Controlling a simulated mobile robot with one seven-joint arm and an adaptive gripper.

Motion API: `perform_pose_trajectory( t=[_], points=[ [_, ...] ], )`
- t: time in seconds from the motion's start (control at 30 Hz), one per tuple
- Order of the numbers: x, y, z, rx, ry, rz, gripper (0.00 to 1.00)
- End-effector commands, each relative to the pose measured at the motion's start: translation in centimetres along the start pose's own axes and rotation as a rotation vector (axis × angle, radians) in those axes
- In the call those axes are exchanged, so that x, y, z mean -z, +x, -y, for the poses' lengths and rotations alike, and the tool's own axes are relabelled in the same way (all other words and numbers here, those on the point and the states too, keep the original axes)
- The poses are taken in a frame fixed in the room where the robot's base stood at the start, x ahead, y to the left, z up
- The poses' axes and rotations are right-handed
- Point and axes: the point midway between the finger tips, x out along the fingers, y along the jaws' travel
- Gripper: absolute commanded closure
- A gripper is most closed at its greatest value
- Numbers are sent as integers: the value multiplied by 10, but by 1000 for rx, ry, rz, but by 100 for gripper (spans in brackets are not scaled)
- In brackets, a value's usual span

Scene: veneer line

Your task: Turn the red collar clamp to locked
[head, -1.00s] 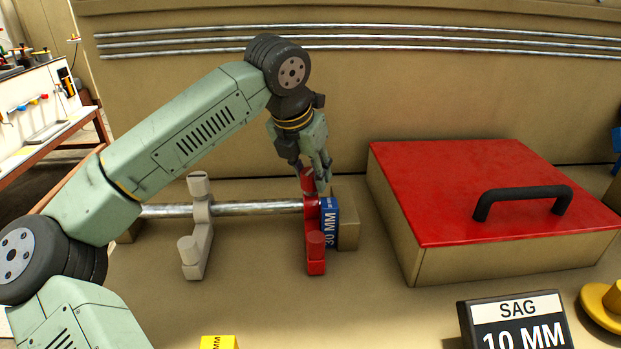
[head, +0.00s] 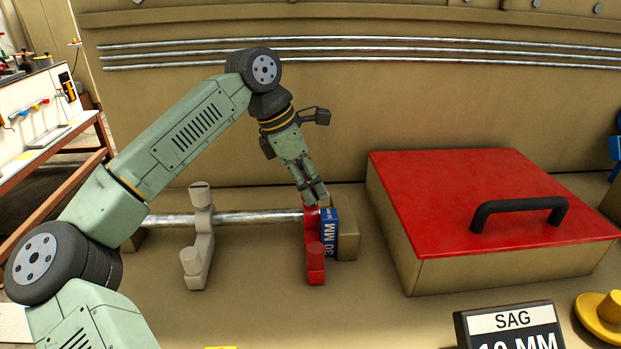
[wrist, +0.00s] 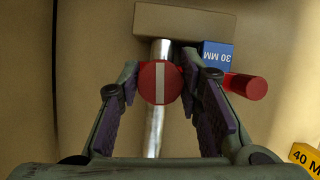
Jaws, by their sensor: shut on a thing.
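The red collar clamp (head: 315,262) stands at the right end of a metal bar (head: 262,216), beside a blue block marked 30 MM (head: 329,235). My gripper (head: 315,197) reaches down onto the top of the clamp and hides most of its knob in the head view. In the wrist view, the round red knob (wrist: 146,83) with a white stripe sits between my fingertips (wrist: 163,76), which are shut on it. The stripe runs up and down in that picture, roughly along the bar. A red stub of the clamp (wrist: 245,87) sticks out to the right.
A pale clamp (head: 200,245) holds the bar to the left. A tan block (head: 347,228) stands behind the blue one. A large box with a red lid (head: 480,180) and black handle is at the right. A SAG sign (head: 510,325) and yellow part stand in front.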

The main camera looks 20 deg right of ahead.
Motion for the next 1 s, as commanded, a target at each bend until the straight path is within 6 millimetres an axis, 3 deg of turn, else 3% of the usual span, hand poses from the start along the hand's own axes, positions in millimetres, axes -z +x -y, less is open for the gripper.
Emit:
perform_pose_trajectory(
  t=[0.33, 0.83, 0.87, 1.0],
  points=[
    [0, -1, 0, 43, 106, -1, 96],
    [0, 0, 0, 48, 121, 0, 96],
    [0, 0, 0, 48, 121, 0, 66],
    [0, 0, 0, 48, 120, 0, 56]
  ],
)
